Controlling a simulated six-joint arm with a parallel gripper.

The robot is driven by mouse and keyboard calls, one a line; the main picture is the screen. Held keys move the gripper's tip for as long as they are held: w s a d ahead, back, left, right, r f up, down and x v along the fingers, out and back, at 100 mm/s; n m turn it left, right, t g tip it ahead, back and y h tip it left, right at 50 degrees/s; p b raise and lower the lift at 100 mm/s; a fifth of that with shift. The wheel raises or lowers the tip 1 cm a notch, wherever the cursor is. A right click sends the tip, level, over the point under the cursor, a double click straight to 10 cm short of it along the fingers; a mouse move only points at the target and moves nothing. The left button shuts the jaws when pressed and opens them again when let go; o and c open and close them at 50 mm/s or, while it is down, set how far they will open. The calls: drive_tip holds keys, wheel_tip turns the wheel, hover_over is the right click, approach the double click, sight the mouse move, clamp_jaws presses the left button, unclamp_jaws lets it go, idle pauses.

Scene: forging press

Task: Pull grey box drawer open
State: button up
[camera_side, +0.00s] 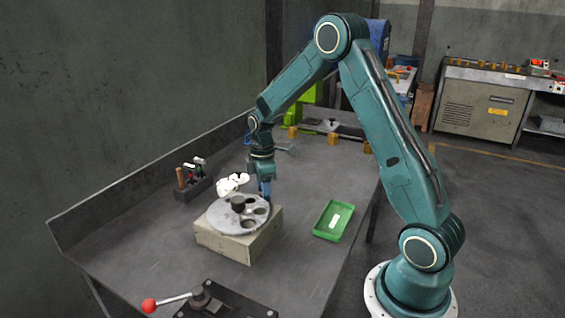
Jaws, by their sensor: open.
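A pale grey box (228,246) stands on the grey workbench, left of the picture's middle. A round grey plate (226,222) with several round holes lies on top of it, with a dark cylinder (238,203) on the plate. I cannot make out a drawer front or handle on the box's visible sides. My gripper (265,199) points down at the far right edge of the plate, with its blue-grey fingers close to the rim. It is open and holds nothing that I can see. I cannot tell whether it touches the plate or box.
White pieces (232,184) show by the plate's far edge. A tool holder (194,188) stands behind left, and a green tray (333,221) to the right. A red-knobbed lever (172,302) is at the front. Bench space (130,235) left of the box is clear.

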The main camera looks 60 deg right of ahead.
drive_tip(key=shift+f, duration=0.2)
clamp_jaws()
drive_tip(key=d, duration=1)
drive_tip(key=shift+d, duration=0.25)
unclamp_jaws()
drive_tip(key=shift+r, duration=0.1)
